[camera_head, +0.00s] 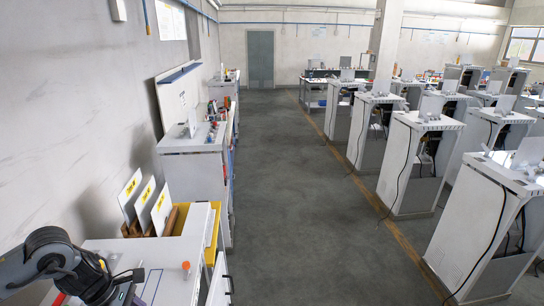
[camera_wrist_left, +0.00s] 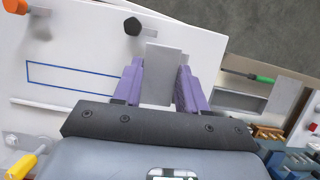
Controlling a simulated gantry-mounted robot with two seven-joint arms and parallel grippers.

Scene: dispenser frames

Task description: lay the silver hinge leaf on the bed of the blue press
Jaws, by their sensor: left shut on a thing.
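My left arm comes in at the bottom left of the head view, over a white worktop (camera_head: 190,252); its gripper (camera_head: 128,288) is partly cut off there. In the left wrist view, the purple fingers of my left gripper (camera_wrist_left: 158,88) are shut on a flat grey plate, the silver hinge leaf (camera_wrist_left: 166,62). The leaf sticks out past the fingertips, above the white surface. No blue press can be clearly made out. Blue parts (camera_wrist_left: 268,133) show at the lower right of the wrist view, but I cannot tell what they are. My right gripper is not in view.
A blue outlined rectangle (camera_wrist_left: 72,65), an orange knob (camera_wrist_left: 16,6) and a black knob (camera_wrist_left: 132,26) are on the white surface. A green-handled tool (camera_wrist_left: 262,79) lies right of the gripper. White panels with yellow labels (camera_head: 145,196) stand behind, near a yellow bin (camera_head: 213,222).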

